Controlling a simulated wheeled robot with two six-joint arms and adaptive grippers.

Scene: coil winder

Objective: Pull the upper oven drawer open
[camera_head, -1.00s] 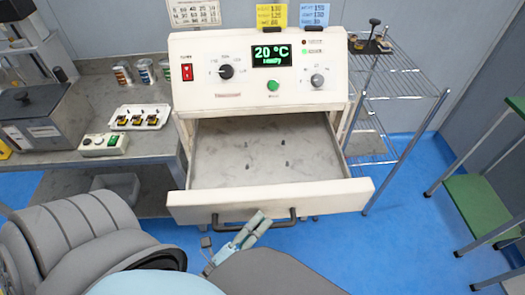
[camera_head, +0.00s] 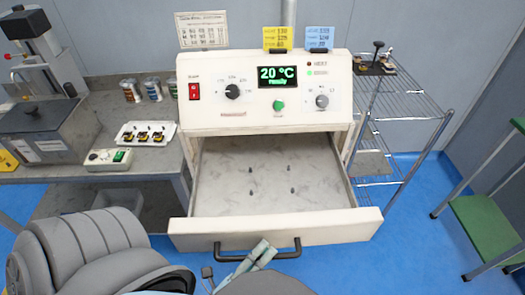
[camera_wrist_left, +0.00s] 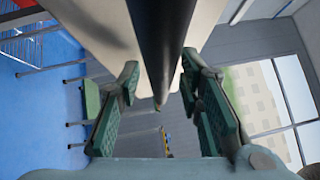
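The upper oven drawer (camera_head: 274,232) stands far out below the control panel of the cream oven (camera_head: 225,118). Its empty grey floor with several small pins is exposed. A black bar handle (camera_head: 290,253) runs across the drawer front. My left gripper (camera_head: 260,249) is at the middle of this handle, its two fingers close together on it. My right gripper is not in view.
A bench on the left holds a white tray (camera_head: 146,126) with small parts, a small control box (camera_head: 107,159) and a machine (camera_head: 45,130). A wire rack (camera_head: 402,118) stands close on the right.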

